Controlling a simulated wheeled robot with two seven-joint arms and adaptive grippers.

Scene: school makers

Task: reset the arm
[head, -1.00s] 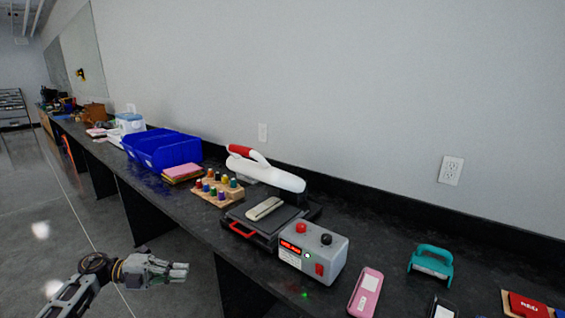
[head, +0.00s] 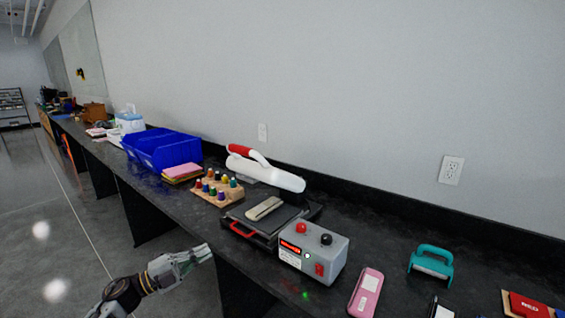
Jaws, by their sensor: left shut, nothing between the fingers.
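My left gripper (head: 201,254) is in the lower left of the head view, at the end of my left arm (head: 135,290). It is shut and empty. Its tip points up and to the right, and in the picture it lies by the front edge of the black counter (head: 345,297), left of the heat press. Whether it touches the edge cannot be told. My right gripper is not in view.
The counter holds a heat press (head: 265,178) with a grey control box (head: 312,250), a spool rack (head: 219,187), blue bins (head: 165,148), a pink case (head: 366,293) and a teal-handled tool (head: 431,260). Open floor (head: 45,215) lies to the left.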

